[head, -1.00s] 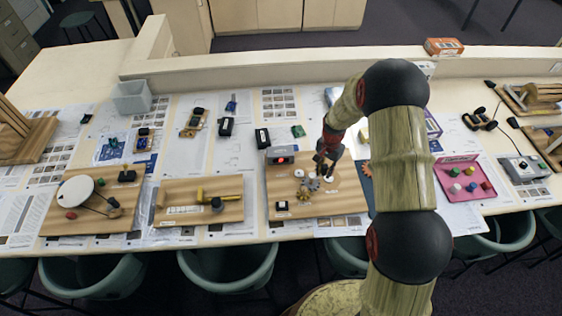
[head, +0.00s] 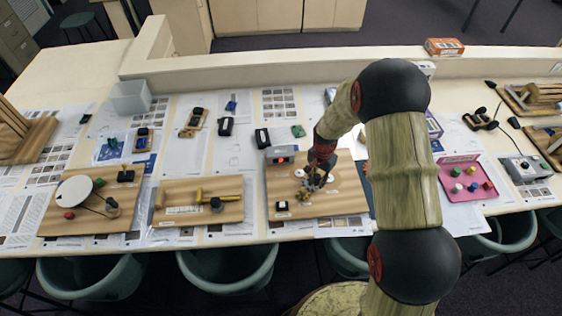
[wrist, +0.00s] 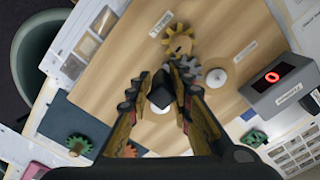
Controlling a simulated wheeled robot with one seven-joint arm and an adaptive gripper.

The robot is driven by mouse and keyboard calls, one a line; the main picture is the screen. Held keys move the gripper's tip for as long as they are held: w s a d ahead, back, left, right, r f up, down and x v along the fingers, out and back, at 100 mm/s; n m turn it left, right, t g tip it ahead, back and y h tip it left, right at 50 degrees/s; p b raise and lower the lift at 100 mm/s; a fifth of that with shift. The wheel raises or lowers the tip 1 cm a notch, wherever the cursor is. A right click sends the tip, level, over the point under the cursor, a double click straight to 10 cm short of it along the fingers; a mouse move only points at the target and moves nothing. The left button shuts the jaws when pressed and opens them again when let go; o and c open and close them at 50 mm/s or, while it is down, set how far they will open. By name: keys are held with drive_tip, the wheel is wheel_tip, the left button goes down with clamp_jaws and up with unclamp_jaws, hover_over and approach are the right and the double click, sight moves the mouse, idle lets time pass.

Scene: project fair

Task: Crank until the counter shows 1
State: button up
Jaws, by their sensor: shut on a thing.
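The counter (wrist: 275,80) is a grey box with a red lit digit that reads 0 in the wrist view. It also shows in the head view (head: 281,154) at the top left of a wooden board (head: 340,202). On the board are a yellow gear (wrist: 178,43) and a grey gear (wrist: 189,72), close together. My gripper (wrist: 164,88) is low over the board and shut on a small black crank knob (wrist: 163,82) beside the grey gear. It also shows in the head view (head: 317,178). The fingers hide the crank's lower part.
A white round cap (wrist: 216,77) stands right of the grey gear. Another wooden board (head: 170,192) is to the left, and a pink tray (head: 455,190) is to the right.

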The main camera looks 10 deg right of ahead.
drive_tip(key=shift+f, duration=0.1)
idle(0.7)
drive_tip(key=w+a+b, duration=0.2)
drive_tip(key=w+a, duration=0.1)
drive_tip(key=a, duration=0.2)
drive_tip(key=shift+w, duration=0.15)
idle(0.4)
idle(0.8)
drive_tip(key=o, duration=1.1)
drive_tip(key=shift+w, duration=0.1)
drive_tip(key=shift+r, duration=0.2)
